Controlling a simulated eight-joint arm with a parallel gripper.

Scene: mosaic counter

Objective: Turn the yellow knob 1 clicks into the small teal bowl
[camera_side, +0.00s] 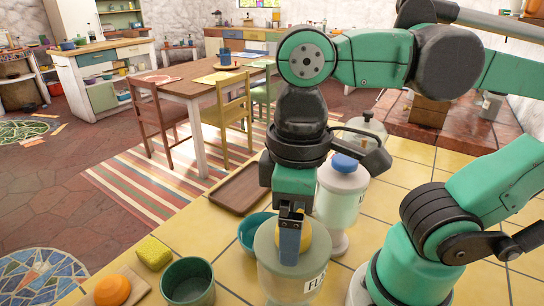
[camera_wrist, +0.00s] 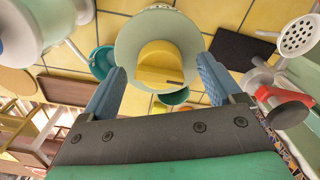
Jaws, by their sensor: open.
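The yellow knob (camera_wrist: 158,62) sits on top of a pale green canister (camera_side: 290,274) whose label is only partly readable. My gripper (camera_wrist: 161,72) is open, pointing down, with one blue finger on each side of the knob in the wrist view. In the side view my gripper (camera_side: 290,240) covers part of the knob (camera_side: 311,236); I cannot tell whether the fingers touch it. The small teal bowl (camera_side: 249,235) stands behind the canister, partly hidden by it. The bowl also shows in the wrist view (camera_wrist: 101,62), left of the canister.
A second dispenser with a blue knob (camera_side: 345,163) stands close behind my gripper. A dark green pot (camera_side: 188,284), a yellow sponge (camera_side: 153,252) and an orange piece (camera_side: 112,290) are at front left. A brown tray (camera_side: 240,188) lies near the counter edge.

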